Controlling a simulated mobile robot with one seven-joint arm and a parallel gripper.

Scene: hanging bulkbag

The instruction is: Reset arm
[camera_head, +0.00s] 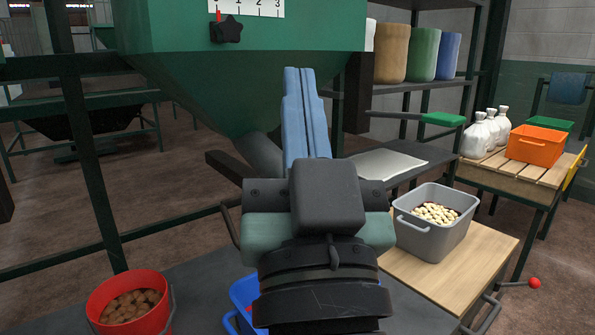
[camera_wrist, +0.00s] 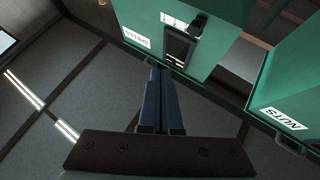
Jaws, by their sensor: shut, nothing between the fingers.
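My gripper (camera_head: 305,78) is in the middle of the camera_head view, with its two blue fingers pointing up and together. They stand in front of the green hopper (camera_head: 240,85) and hold nothing. In the camera_wrist view the shut fingers (camera_wrist: 159,72) point toward a green bin with a white label (camera_wrist: 136,37) and a dark slot (camera_wrist: 178,45). My wrist hides part of the blue container (camera_head: 241,297) below it.
A red bucket (camera_head: 130,310) of brown pieces stands at the lower left. A grey tub (camera_head: 440,240) of pale pieces is on the wooden board at right. An orange crate (camera_head: 537,147) and white bags (camera_head: 480,136) sit farther back. A bin labelled NUTS (camera_wrist: 290,90) is at right.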

